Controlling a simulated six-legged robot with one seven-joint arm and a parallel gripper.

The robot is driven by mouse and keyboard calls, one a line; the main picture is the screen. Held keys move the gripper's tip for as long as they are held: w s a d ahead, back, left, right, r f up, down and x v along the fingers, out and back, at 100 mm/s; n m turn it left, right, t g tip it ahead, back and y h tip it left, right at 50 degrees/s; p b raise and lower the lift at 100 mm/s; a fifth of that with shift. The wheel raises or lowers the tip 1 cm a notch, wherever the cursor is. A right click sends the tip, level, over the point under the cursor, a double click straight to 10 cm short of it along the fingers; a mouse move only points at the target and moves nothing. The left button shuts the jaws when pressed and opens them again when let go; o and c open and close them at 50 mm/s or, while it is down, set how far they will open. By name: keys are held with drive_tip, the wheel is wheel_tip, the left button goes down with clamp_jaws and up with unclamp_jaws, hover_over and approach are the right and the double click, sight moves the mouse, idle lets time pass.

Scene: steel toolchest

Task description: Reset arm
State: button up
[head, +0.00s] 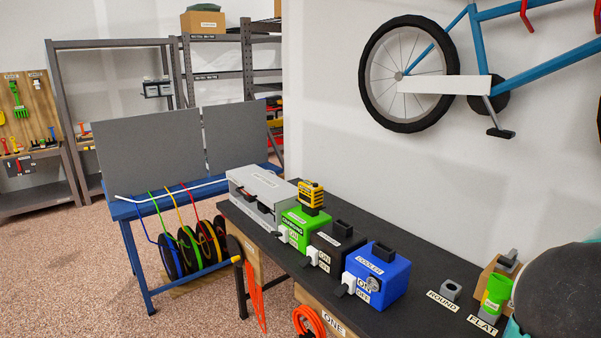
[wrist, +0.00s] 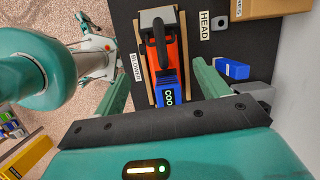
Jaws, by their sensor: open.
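My gripper (wrist: 160,75) shows in the wrist view with its two green fingers spread wide, open and with nothing clamped. In the head view a dark rounded part and some teal of my arm fill the right edge; the gripper is not seen there.
The black bench top (head: 415,290) carries a blue cooler box (head: 385,285), a black box (head: 340,248), a green box (head: 308,228) and a grey case (head: 262,190). A bicycle (head: 440,75) hangs on the wall above. Open floor (head: 60,260) lies at left.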

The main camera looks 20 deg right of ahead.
drive_tip(key=w+a+r+n, duration=0.1)
drive_tip(key=w+a+n, duration=0.35)
drive_tip(key=a, duration=0.45)
drive_tip(key=w+a+r+n, duration=0.1)
drive_tip(key=w+a+n, duration=0.35)
drive_tip(key=a, duration=0.45)
drive_tip(key=w+a+n, duration=0.3)
drive_tip(key=a+n, duration=0.3)
drive_tip(key=a, duration=0.2)
drive_tip(key=s+a+f+n+t, duration=0.1)
drive_tip(key=s+a+n, duration=0.1)
drive_tip(key=a+n, duration=0.5)
drive_tip(key=s+a+f+n+t+h, duration=0.1)
drive_tip(key=s+a+n, duration=0.2)
drive_tip(key=a+n, duration=0.5)
drive_tip(key=a, duration=0.7)
drive_tip(key=shift+a+f+t, duration=0.25)
drive_tip(key=shift+f+t, duration=0.05)
drive_tip(key=shift+f, duration=0.1)
drive_tip(key=c, duration=0.8)
drive_tip(key=shift+d, duration=0.2)
